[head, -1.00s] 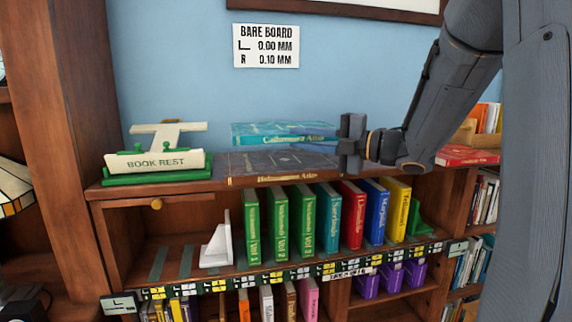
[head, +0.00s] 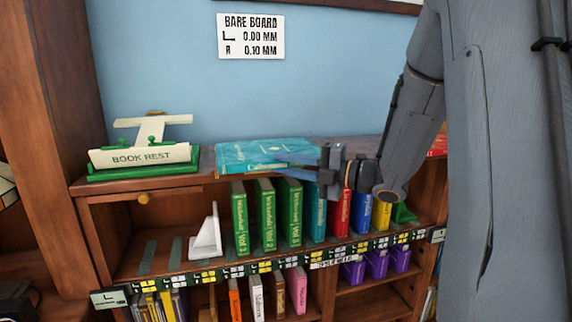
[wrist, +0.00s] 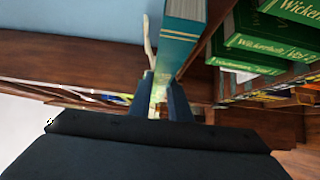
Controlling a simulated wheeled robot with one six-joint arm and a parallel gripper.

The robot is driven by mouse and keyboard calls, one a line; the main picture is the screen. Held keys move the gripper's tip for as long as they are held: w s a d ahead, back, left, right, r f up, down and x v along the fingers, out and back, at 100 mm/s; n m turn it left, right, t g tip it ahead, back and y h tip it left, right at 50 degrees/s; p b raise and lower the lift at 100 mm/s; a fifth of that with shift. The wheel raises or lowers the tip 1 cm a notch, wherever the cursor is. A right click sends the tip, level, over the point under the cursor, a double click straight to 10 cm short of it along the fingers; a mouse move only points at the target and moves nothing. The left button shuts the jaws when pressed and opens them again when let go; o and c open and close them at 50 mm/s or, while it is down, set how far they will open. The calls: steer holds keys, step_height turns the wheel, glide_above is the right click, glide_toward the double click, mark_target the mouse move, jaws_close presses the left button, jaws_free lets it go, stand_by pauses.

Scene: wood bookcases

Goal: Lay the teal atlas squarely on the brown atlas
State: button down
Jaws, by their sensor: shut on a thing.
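The teal atlas (head: 262,156) lies flat, cover up, in my gripper (head: 322,172), which is shut on its right end in the head view. It is level with the bookcase's top board, and its spine faces me. In the wrist view the teal atlas (wrist: 180,38) runs away from my fingers (wrist: 164,98). The brown atlas does not show now in either view; the teal atlas seems to cover it. I cannot tell whether the two touch or how squarely they line up.
A book rest (head: 140,157) with a green base stands left on the top board (head: 204,166). Green volumes (head: 266,215) and other coloured books stand on the shelf below, beside a white bookend (head: 206,236). A wall sign (head: 251,36) hangs behind.

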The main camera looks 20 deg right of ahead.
steer(key=c, duration=1.6)
jaws_free()
steer(key=shift+c, duration=0.2)
steer(key=b+v, duration=0.2)
steer(key=v, duration=1)
